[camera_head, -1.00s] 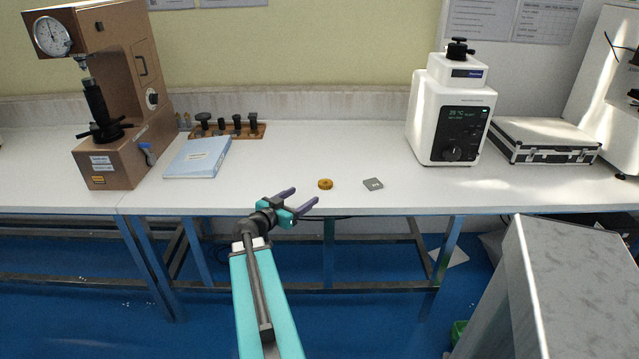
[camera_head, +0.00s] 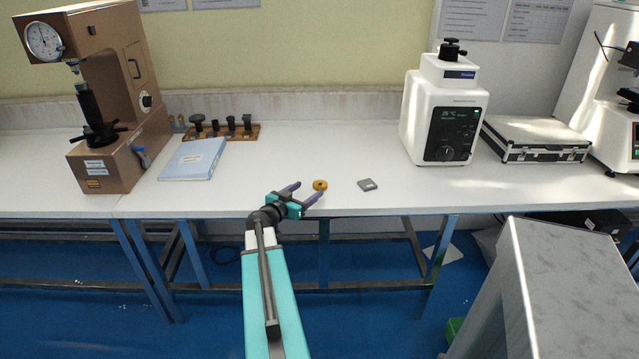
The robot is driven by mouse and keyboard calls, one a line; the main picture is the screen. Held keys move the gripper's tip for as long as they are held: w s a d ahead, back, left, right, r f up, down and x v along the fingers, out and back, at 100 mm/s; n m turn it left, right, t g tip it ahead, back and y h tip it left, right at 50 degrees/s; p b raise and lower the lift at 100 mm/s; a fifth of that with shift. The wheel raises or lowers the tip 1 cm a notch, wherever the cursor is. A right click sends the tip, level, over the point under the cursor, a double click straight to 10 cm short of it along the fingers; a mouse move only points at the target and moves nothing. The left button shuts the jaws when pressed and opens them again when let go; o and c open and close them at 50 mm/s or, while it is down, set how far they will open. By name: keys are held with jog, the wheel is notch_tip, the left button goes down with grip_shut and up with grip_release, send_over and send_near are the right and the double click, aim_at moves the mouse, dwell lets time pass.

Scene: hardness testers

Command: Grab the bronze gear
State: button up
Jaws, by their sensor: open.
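The bronze gear (camera_head: 320,184) is a small round golden-brown piece with a dark centre. It lies flat on the white table near its front edge. My gripper (camera_head: 308,189) is open, its two purple fingers spread and pointing to the upper right. The gear is just beyond the fingertips. The lower right fingertip appears close to the gear's lower edge; I cannot tell whether they touch.
A small grey block (camera_head: 368,185) lies right of the gear. A blue-white book (camera_head: 193,159) and a wooden rack (camera_head: 220,132) lie left. A brown tester (camera_head: 110,155), a white tester (camera_head: 442,115) and a silver case (camera_head: 535,139) stand on the white table (camera_head: 330,150).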

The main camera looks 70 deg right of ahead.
aim_at(321, 182)
jog(key=shift+s+d+f, duration=0.1)
jog(key=shift+d, duration=0.3)
jog(key=shift+d, duration=0.1)
jog(key=shift+s+p+x, duration=0.15)
jog(key=shift+p+x, duration=0.45)
jog(key=shift+x, duration=0.65)
jog(key=shift+s+p+x, duration=0.15)
jog(key=shift+p+x, duration=0.45)
jog(key=shift+x, duration=0.65)
jog(key=c, duration=1.3)
jog(key=shift+r+b, duration=0.95)
jog(key=shift+r, duration=4.05)
